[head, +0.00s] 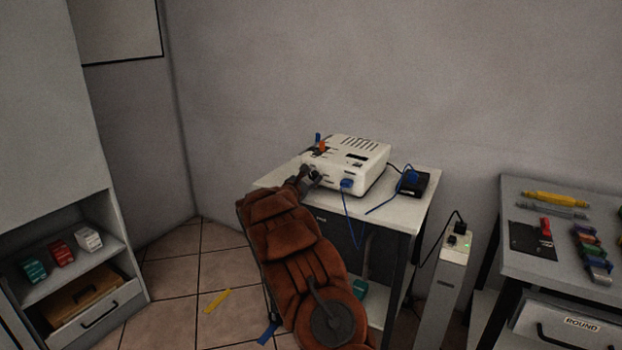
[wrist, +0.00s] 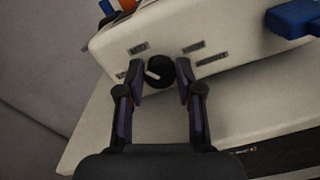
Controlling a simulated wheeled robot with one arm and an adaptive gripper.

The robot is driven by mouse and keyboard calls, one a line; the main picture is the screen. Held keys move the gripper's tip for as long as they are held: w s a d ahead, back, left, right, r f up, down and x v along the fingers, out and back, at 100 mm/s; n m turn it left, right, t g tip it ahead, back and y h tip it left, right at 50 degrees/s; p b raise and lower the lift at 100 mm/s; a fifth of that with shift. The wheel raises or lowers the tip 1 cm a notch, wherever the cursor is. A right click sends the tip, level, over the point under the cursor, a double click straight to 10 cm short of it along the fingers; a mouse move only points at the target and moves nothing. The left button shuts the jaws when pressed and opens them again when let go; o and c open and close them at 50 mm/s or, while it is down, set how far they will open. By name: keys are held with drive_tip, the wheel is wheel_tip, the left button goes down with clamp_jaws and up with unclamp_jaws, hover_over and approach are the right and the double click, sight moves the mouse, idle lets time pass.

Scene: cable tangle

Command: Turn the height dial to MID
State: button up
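The height dial (wrist: 160,72) is a round black knob with a white pointer mark on the front face of the white device (head: 352,159). Small dark labels sit around the dial; I cannot read them. In the wrist view my gripper (wrist: 161,80) has one finger on each side of the dial, with the fingers apart. The right finger is very near the dial's edge; I cannot tell whether either finger touches it. In the head view my gripper (head: 309,176) is at the device's front left, and the dial is hard to make out there.
The device stands on a small white table (head: 405,212). A blue plug (head: 347,183) with a hanging cable is on the device front, right of the dial. A black box (head: 414,183) is at the table's right. A power strip post (head: 449,280) and a grey workbench (head: 575,215) stand further right.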

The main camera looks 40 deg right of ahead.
clamp_jaws()
drive_tip(key=shift+f+b, duration=0.15)
drive_tip(key=shift+b, duration=0.25)
drive_tip(key=shift+f+m+b, duration=0.15)
drive_tip(key=shift+m+b, duration=0.35)
drive_tip(key=shift+b, duration=0.5)
drive_tip(key=m+b, duration=0.2)
drive_tip(key=b, duration=0.2)
drive_tip(key=shift+m, duration=0.3)
